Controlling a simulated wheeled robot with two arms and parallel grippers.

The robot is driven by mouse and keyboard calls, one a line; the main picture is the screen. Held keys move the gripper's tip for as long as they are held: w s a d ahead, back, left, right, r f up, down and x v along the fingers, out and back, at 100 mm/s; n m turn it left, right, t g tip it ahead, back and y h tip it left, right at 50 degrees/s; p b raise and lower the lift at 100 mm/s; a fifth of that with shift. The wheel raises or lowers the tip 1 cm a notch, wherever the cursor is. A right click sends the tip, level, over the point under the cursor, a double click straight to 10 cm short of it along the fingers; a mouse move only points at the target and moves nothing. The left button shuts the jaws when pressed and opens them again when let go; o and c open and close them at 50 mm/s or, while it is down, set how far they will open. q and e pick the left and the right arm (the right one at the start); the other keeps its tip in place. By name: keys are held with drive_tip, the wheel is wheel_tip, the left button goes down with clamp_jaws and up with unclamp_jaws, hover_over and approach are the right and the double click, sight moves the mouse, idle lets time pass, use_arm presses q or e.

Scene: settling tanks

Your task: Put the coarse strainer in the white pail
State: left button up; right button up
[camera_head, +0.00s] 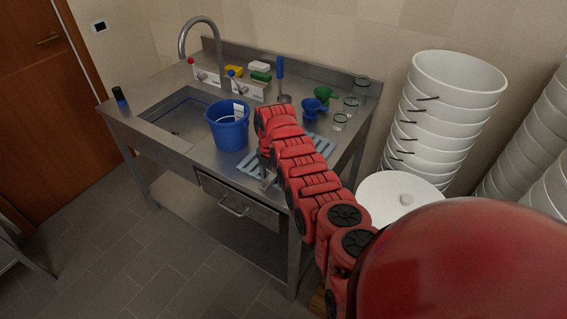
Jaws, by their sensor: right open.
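A green strainer-like cup with a handle (325,96) and a blue one (313,106) stand at the back right of the steel sink table; I cannot tell which is the coarse strainer. White pails (455,75) stand nested in a tall stack on the right, beyond the table. My right arm reaches over the table from the lower right. My right gripper (267,180) is open, pointing down over the grey-blue slatted rack (314,147) near the front edge, in front of and left of the two cups. Its fingers are small and partly hidden by my arm. My left gripper is out of view.
A blue bucket (228,129) stands left of my wrist, beside the sink basin (180,116). Glass jars (340,122) stand at the right edge. A round white lid (388,197) is below the pail stack.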

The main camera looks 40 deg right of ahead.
drive_tip(key=shift+f, duration=0.3)
drive_tip(key=shift+c, duration=0.2)
clamp_jaws()
drive_tip(key=shift+w+r, duration=0.1)
drive_tip(key=shift+r, duration=0.05)
